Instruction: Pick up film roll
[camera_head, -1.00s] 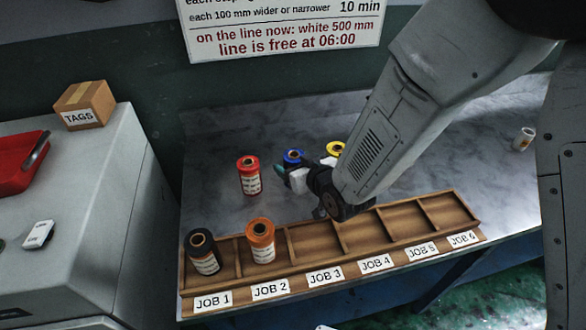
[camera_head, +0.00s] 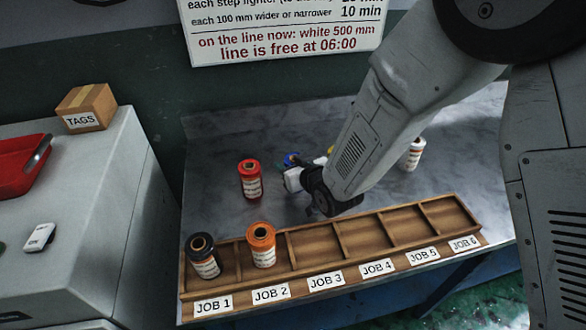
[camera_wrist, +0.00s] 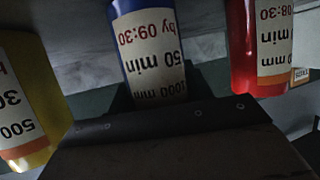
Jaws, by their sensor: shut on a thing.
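A blue film roll (camera_head: 291,158) stands on the grey bench, mostly hidden behind my gripper (camera_head: 292,174). In the wrist view the blue roll (camera_wrist: 150,45) is upside down in the picture, centred right at my gripper (camera_wrist: 160,100), its label partly cut off by the dark gripper body. My gripper is shut on this roll; the fingertips themselves are hard to make out. A red roll (camera_head: 250,180) stands to the left of it. A yellow roll (camera_head: 330,150) is almost hidden behind my arm.
A wooden rack (camera_head: 330,285) along the bench's front edge has compartments labelled JOB 1 to JOB 6. A black roll (camera_head: 206,262) is in JOB 1, an orange roll (camera_head: 262,250) in JOB 2; the others look empty. A white roll (camera_head: 413,154) stands right of my arm.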

